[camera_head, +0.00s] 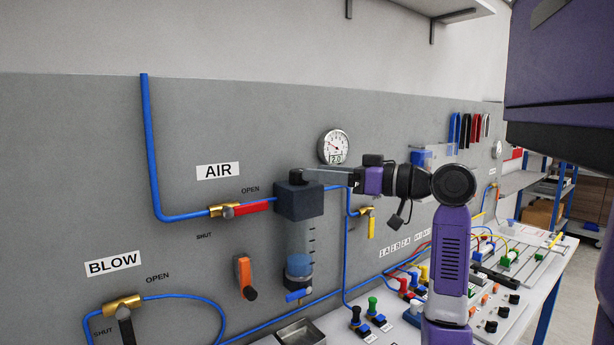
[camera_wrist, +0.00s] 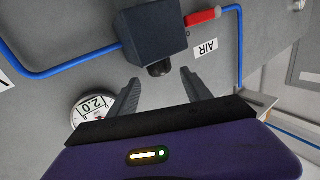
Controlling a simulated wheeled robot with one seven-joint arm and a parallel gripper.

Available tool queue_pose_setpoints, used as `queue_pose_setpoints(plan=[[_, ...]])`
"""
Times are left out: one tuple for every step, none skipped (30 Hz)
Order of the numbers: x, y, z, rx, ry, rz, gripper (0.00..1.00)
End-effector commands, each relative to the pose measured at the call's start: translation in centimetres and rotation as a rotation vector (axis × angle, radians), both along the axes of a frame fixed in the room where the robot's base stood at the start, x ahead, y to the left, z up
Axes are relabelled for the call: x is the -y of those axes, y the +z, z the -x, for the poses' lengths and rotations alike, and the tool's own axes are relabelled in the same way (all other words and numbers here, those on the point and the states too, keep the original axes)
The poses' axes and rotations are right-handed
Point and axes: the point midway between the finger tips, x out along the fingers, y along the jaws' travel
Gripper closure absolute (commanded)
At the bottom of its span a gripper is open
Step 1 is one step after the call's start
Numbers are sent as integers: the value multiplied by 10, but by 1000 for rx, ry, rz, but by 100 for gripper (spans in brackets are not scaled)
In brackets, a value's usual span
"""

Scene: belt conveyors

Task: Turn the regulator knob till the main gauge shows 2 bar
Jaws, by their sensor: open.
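The regulator is a dark block (camera_head: 299,201) on the wall panel with a clear bowl below it. Its small black knob (camera_head: 296,175) sits on top. The round white main gauge (camera_head: 333,144) is just behind and to the right; its display reads 2.0 in the wrist view (camera_wrist: 97,104). My gripper (camera_head: 306,174) reaches in from the right at knob height. In the wrist view my open gripper (camera_wrist: 160,77) has one finger on each side of the knob (camera_wrist: 159,69). Gaps show between the fingers and the knob, so it is not clamped.
A red-handled AIR valve (camera_head: 245,208) lies along the blue pipe left of the regulator. An orange lever (camera_head: 245,277) and a BLOW valve (camera_head: 123,304) are lower left. A yellow-handled valve (camera_head: 370,223) hangs below my arm. The bench (camera_head: 550,272) carries several fittings at right.

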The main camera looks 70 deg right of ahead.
Motion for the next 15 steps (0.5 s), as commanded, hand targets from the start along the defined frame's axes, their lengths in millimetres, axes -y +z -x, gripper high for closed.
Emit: queue_pose_setpoints(plan=[[0,-1,7,0,-1,0,43],[0,-1,11,1,-1,0,43],[0,-1,15,1,-1,-1,43],[-1,-1,18,1,-1,-1,43],[-1,-1,20,0,0,-1,43],[-1,0,22,0,1,0,43],[-2,0,23,0,1,0,43],[-2,0,24,0,1,0,43],[-2,0,25,0,2,0,43],[-2,0,25,0,2,0,43],[-2,0,25,0,2,0,43],[-2,0,25,0,2,-1,43],[-2,0,25,0,2,-1,43],[-2,0,25,0,1,-1,43],[-2,0,25,0,1,-1,43]])
